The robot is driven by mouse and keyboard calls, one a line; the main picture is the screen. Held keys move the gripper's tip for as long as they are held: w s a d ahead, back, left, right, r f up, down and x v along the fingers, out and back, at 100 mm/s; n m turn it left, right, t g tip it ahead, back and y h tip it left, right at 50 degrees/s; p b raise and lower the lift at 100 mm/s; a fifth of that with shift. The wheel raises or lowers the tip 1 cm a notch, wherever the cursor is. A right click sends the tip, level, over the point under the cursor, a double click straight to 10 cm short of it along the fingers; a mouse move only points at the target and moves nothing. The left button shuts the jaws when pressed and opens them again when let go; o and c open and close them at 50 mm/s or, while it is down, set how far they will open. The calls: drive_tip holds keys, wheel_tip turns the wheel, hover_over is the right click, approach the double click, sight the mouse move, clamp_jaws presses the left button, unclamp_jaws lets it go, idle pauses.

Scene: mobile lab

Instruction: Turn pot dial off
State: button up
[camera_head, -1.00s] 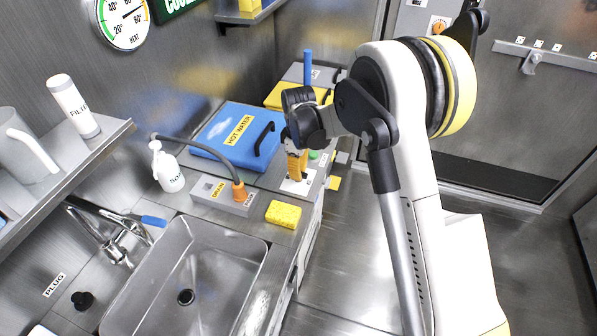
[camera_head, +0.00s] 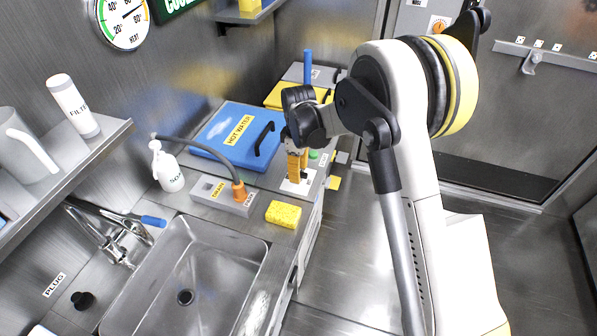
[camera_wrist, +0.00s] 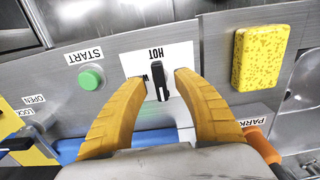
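The pot dial is a black lever-like knob (camera_wrist: 159,80) on a white plate marked HOT (camera_wrist: 180,58), in the wrist view. My gripper (camera_wrist: 160,78) is open, with one yellow finger on each side of the dial. A small gap shows between the dial and each fingertip. In the head view my gripper (camera_head: 297,163) points down over the white plate (camera_head: 296,187) on the counter, and the dial is hidden there. The blue HOT WATER pot lid (camera_head: 238,135) lies just left of my gripper.
A green START button (camera_wrist: 91,79) sits beside the plate. A yellow sponge (camera_head: 283,213) lies on the counter near the sink (camera_head: 240,290). A grey block with an orange-ended hose (camera_head: 239,190) stands close by. The floor on the right is open.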

wheel_tip(320, 180, up, 12)
idle(0.4)
drive_tip(key=shift+f, duration=0.1)
drive_tip(key=s+d+r+m+t, duration=0.3)
drive_tip(key=s+d+r+m, duration=0.4)
drive_tip(key=s+d+r, duration=0.45)
drive_tip(key=s+d+m+t, duration=0.2)
drive_tip(key=s+d+m, duration=0.1)
drive_tip(key=s, duration=0.5)
drive_tip(key=s+d+f+m+t, duration=0.1)
drive_tip(key=s+d+m+t, duration=0.1)
drive_tip(key=s, duration=0.5)
drive_tip(key=shift+s+d+f+m, duration=0.15)
drive_tip(key=shift+s+d+m, duration=0.2)
drive_tip(key=shift+d+m, duration=0.55)
drive_tip(key=shift+a, duration=0.2)
